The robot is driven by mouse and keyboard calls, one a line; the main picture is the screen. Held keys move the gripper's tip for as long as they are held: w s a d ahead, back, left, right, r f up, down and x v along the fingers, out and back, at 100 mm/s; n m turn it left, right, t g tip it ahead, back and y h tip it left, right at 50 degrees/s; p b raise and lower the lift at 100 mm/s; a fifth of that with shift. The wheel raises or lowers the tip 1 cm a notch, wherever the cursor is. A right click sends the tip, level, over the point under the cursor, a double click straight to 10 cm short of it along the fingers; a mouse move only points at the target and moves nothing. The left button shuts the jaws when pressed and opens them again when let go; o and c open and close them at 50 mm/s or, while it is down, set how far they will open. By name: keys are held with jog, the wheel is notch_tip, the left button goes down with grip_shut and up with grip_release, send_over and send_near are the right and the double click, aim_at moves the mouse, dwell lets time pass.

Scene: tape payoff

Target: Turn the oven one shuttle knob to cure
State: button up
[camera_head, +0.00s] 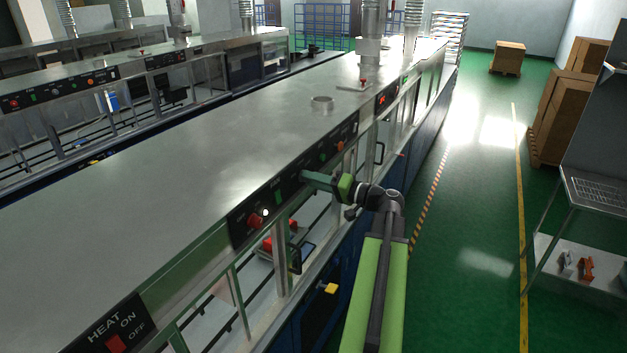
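The near oven line (210,165) is a long steel machine with a black control panel (240,231) along its upper right edge. The panel carries a red button (254,220), a small white round part (264,212) and orange-red controls (339,146) farther along. The labels are too small to read, so I cannot tell which control is the shuttle knob. My gripper (308,178) reaches left from my green arm, its tip at the middle of the panel. The tip hides the panel part behind it. I cannot tell whether the fingers are open, shut or touching a knob.
A second oven line (150,65) runs parallel at left. A black HEAT ON/OFF panel (112,330) is at lower left. A yellow part (330,288) juts out below the panel. The green floor aisle (465,220) at right is clear, with boxes (562,115) and a steel rack (590,190) beyond.

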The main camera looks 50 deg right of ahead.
jog(key=o, duration=0.4)
jog(key=v, duration=1.7)
jog(key=shift+s, duration=0.25)
jog(key=shift+f, duration=0.15)
